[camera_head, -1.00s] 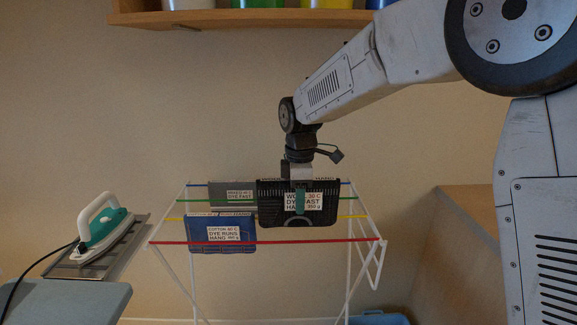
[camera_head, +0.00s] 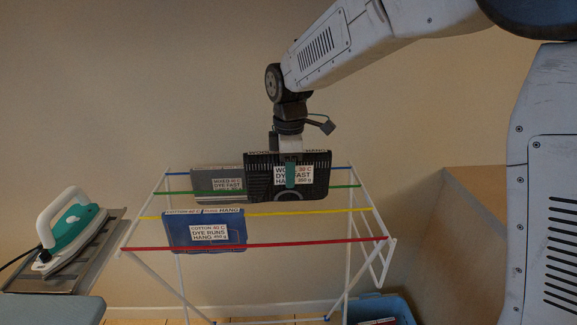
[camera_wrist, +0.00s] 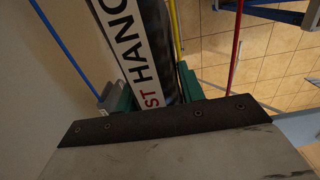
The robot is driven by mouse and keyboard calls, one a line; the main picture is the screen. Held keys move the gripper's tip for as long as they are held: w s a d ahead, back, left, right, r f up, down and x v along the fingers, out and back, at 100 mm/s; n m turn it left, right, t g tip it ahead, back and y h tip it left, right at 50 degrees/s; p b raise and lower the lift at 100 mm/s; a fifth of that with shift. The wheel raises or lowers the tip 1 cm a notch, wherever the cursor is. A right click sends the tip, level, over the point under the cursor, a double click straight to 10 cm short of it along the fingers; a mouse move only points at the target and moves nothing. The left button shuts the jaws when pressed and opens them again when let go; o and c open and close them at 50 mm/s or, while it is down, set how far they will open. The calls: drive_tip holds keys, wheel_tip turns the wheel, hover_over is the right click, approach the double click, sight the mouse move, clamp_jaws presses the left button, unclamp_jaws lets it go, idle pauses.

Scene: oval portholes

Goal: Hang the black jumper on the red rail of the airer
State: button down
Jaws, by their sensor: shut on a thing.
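The black jumper (camera_head: 262,180) is a flat dark folded piece with a white label reading wool, 30 C, dye fast, hang. My gripper (camera_head: 291,172) is shut on its top edge and holds it upright. In the head view it covers part of the green and blue rails. In the wrist view my gripper's green fingers (camera_wrist: 152,92) sit on either side of the jumper's label edge (camera_wrist: 135,45). The airer's red rail (camera_head: 290,245) is the front one, bare along its length. It also shows in the wrist view (camera_wrist: 235,50), right of the jumper.
A blue garment (camera_head: 181,232) hangs on the yellow rail (camera_head: 280,213). A grey garment (camera_head: 212,181) hangs further back, left of the jumper. An iron (camera_head: 72,231) rests on a stand at left. A blue crate (camera_head: 385,308) stands on the floor at right.

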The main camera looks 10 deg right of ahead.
drive_tip(key=shift+s+a, duration=0.15)
drive_tip(key=shift+s, duration=6.45)
wheel_tip(320, 180, down, 13)
drive_tip(key=c, duration=0.8)
unclamp_jaws()
